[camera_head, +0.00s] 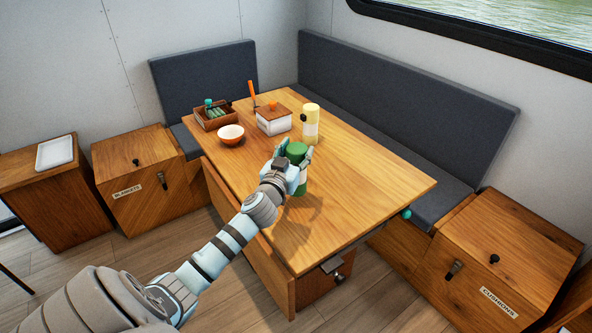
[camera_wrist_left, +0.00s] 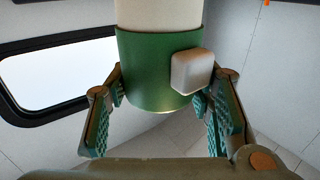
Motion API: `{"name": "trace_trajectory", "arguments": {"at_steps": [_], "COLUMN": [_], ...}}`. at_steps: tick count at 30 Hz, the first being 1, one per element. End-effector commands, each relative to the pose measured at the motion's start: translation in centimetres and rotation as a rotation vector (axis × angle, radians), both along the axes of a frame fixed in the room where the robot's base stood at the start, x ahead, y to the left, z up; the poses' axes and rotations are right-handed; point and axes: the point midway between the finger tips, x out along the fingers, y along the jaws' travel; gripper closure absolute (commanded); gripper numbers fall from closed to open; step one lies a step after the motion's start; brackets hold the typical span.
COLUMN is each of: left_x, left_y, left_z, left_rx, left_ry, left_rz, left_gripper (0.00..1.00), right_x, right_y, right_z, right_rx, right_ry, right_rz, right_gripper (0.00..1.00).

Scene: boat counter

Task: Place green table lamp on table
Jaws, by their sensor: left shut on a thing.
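The gripper hides much of the lamp in the head view. I cannot tell whether its base touches the table. My right gripper is not in view.
A yellow and cream cylinder (camera_head: 310,125) stands just behind the lamp. The table's right half is clear. Dark cushioned benches (camera_head: 400,110) line the back.

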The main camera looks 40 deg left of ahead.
Motion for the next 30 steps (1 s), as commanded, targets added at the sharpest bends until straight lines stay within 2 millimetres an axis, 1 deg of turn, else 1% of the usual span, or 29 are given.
{"name": "trace_trajectory", "arguments": {"at_steps": [1, 3, 5, 7, 13, 14, 15, 17, 26, 29, 30], "left_x": [0.0, 0.0, 0.0, 0.0, 0.0, 0.0, 0.0, 0.0, -0.1, -0.6, -1.0], "left_y": [0.0, 0.0, 0.0, 0.0, 0.0, 0.0, 0.0, 0.0, 0.0, -0.2, -0.4], "left_z": [-1.3, -2.9, -3.8, -4.1, -3.8, -3.9, -3.9, -3.9, -3.8, -3.9, -3.9], "left_rx": [0.001, -0.001, 0.000, 0.001, 0.001, -0.001, -0.001, -0.001, 0.000, 0.001, 0.001], "left_ry": [0.003, 0.002, 0.002, 0.001, 0.001, 0.003, 0.003, 0.003, 0.002, 0.003, 0.003], "left_rz": [0.000, 0.000, 0.000, -0.001, -0.001, 0.000, 0.000, 0.000, 0.000, 0.000, -0.002], "left_gripper": [1.00, 1.00, 1.00, 1.00, 1.00, 0.49, 0.43, 0.33, 0.32, 0.32, 0.32], "right_x": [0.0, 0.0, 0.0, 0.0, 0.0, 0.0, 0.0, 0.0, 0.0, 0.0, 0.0], "right_y": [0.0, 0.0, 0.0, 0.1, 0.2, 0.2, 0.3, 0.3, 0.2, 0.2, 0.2], "right_z": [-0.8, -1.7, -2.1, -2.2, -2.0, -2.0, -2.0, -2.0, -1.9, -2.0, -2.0], "right_rx": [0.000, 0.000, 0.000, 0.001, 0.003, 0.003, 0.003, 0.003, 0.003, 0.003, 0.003], "right_ry": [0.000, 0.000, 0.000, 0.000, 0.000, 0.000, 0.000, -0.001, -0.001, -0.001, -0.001], "right_rz": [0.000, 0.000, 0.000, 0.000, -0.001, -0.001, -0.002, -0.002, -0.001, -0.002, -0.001], "right_gripper": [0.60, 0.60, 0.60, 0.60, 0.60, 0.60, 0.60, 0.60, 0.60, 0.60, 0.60]}}
